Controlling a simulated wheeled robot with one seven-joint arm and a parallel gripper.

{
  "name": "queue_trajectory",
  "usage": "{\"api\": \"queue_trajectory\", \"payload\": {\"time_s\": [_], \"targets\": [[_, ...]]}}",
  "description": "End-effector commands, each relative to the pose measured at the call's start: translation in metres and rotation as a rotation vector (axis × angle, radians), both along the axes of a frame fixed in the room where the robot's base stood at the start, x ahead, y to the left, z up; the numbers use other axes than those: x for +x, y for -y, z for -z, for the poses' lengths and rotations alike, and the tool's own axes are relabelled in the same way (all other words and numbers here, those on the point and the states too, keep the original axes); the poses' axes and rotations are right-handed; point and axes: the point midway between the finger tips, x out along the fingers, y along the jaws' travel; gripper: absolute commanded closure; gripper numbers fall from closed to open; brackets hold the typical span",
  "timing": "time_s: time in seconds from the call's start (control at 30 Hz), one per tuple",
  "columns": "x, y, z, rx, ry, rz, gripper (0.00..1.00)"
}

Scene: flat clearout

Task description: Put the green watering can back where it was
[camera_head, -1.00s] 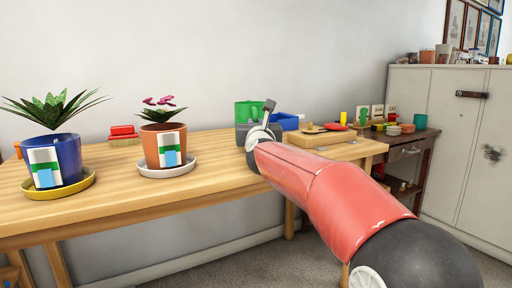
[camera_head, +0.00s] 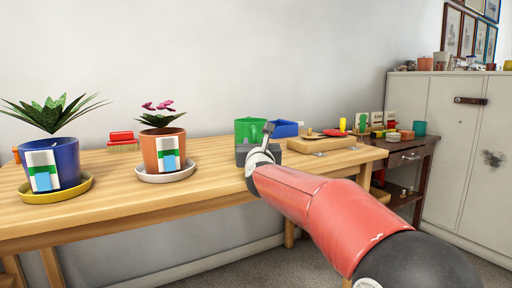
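The green watering can (camera_head: 250,131) is at the far part of the wooden table, against the wall side. I cannot tell whether the can touches the table.
A blue container (camera_head: 286,129) is right behind the can, beside a wooden board (camera_head: 320,143). An orange pot (camera_head: 163,148) on a white saucer (camera_head: 167,176), a red-topped brush (camera_head: 122,138) and a blue pot (camera_head: 50,166) stand left. Bare tabletop (camera_head: 215,160) lies between.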

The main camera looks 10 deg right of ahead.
Motion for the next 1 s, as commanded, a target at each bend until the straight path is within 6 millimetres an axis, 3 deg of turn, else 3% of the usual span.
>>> {"api": "queue_trajectory", "payload": {"time_s": [0.17, 0.6, 1.0], "targets": [[-0.017, -0.002, 0.003, -0.003, 0.003, 0.000, 0.64], [-0.098, -0.012, 0.012, -0.005, 0.001, 0.000, 0.64], [-0.121, -0.016, 0.020, -0.054, -0.025, -0.001, 0.64]]}}
